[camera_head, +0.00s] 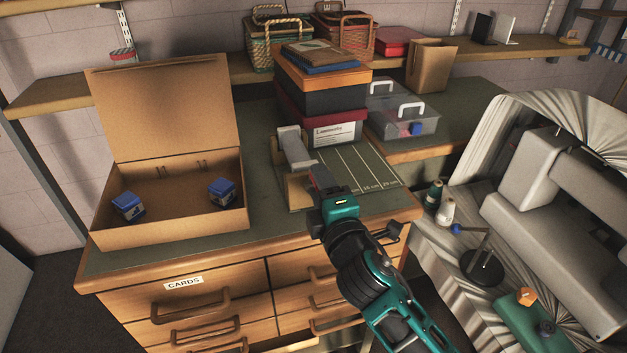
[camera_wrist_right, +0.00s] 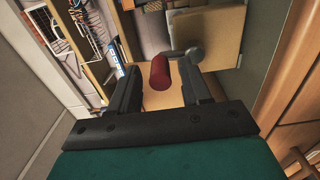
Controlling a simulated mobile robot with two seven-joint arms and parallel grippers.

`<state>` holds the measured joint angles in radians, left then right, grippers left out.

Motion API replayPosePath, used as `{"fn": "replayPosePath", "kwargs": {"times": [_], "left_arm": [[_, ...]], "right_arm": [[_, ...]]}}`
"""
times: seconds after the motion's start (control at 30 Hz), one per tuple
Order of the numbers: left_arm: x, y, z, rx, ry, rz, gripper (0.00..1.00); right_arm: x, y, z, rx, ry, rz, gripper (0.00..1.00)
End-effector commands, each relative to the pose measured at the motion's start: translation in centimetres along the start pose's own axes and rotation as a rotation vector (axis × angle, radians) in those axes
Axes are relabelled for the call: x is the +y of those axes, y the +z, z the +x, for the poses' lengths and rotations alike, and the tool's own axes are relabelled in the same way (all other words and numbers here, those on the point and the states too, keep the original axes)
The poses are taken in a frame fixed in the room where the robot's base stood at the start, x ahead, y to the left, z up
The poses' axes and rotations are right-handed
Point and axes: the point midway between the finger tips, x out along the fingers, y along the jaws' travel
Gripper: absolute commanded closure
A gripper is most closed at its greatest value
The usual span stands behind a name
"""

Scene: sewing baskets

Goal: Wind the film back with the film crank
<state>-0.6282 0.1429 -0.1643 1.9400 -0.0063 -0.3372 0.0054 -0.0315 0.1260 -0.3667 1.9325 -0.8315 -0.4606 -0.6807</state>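My right gripper (camera_head: 324,180) reaches over the dresser top from the front, at the right side of a small wooden device with a grey upper part (camera_head: 293,147). In the right wrist view, the film crank shows as a red handle (camera_wrist_right: 160,73) on a grey arm and hub (camera_wrist_right: 194,55), against a light wooden panel (camera_wrist_right: 207,35). My right gripper (camera_wrist_right: 162,88) is open, and the red handle shows in the gap between its fingers. I cannot tell whether a finger touches it. The gripper hides much of the crank in the head view. My left gripper is out of view.
An open cardboard box (camera_head: 165,230) with two blue boxes stands left on the dresser. Stacked boxes (camera_head: 320,98) stand behind the device, and a ruled mat (camera_head: 366,180) lies beside it. A sewing machine (camera_head: 560,220) and thread spools stand to the right.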

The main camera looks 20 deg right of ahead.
Motion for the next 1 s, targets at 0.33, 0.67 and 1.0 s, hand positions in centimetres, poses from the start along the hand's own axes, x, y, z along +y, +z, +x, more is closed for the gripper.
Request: {"fn": "replayPosePath", "kwargs": {"times": [0.33, 0.67, 1.0], "left_arm": [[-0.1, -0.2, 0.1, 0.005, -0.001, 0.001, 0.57], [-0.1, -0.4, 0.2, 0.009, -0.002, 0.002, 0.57], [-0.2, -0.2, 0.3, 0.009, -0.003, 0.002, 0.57]], "right_arm": [[-0.2, 0.0, -0.7, 0.0, -0.003, 0.0, 0.51], [-0.2, 0.0, -4.1, -0.001, -0.003, 0.0, 0.51], [-0.1, 0.0, -6.9, -0.001, -0.002, 0.0, 0.51]]}}
